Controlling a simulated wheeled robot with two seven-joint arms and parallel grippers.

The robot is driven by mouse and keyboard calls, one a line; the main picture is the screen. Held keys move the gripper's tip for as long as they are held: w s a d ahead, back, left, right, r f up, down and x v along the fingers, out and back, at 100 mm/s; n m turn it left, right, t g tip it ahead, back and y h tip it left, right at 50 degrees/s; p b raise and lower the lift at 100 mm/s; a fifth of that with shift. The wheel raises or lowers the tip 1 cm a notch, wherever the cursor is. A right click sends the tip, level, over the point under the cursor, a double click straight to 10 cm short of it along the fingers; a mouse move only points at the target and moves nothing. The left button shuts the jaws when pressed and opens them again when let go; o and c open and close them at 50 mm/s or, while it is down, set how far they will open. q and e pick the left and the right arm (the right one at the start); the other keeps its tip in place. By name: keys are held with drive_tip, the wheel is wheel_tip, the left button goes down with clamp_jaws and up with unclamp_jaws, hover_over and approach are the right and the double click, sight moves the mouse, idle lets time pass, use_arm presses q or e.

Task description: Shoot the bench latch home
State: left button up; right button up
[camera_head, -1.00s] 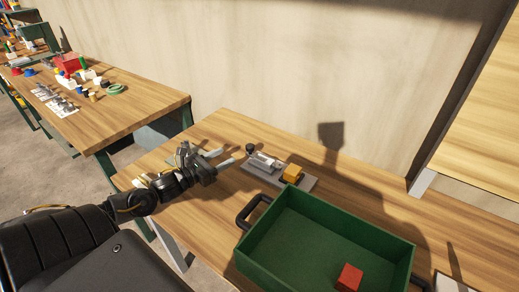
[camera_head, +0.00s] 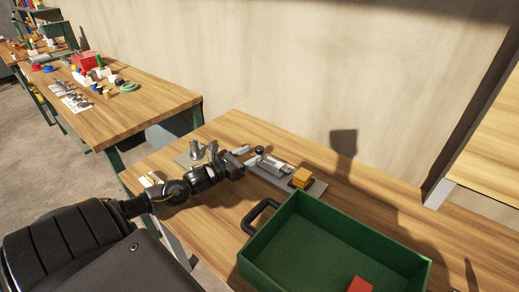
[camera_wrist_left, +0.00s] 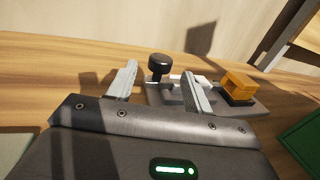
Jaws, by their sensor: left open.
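The bench latch is a grey base plate (camera_head: 316,188) with a pale metal bolt (camera_head: 272,162), a black knob (camera_head: 259,150) at its left end and an orange block (camera_head: 301,177) at its right end. In the left wrist view, the knob (camera_wrist_left: 160,64) stands upright, seen between the two grey fingers, with the orange block (camera_wrist_left: 239,83) farther right. My left gripper (camera_head: 230,153) is open and empty just left of the knob. The right finger hides part of the bolt in the wrist view. Whether a finger touches the knob cannot be told. My right gripper is out of view.
A green tray (camera_head: 330,222) with a black handle (camera_head: 259,214) stands in front of the latch and holds a red block (camera_head: 360,284). A wall is behind the bench. Metal pieces (camera_head: 194,152) lie left of the latch. Another cluttered table (camera_head: 150,117) stands at far left.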

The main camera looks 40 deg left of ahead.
sight(256, 152)
use_arm(q)
drive_tip(key=shift+p+x, duration=0.4)
drive_tip(key=shift+x, duration=2.05)
drive_tip(key=shift+c, duration=0.3)
clamp_jaws()
drive_tip(key=shift+s, duration=0.15)
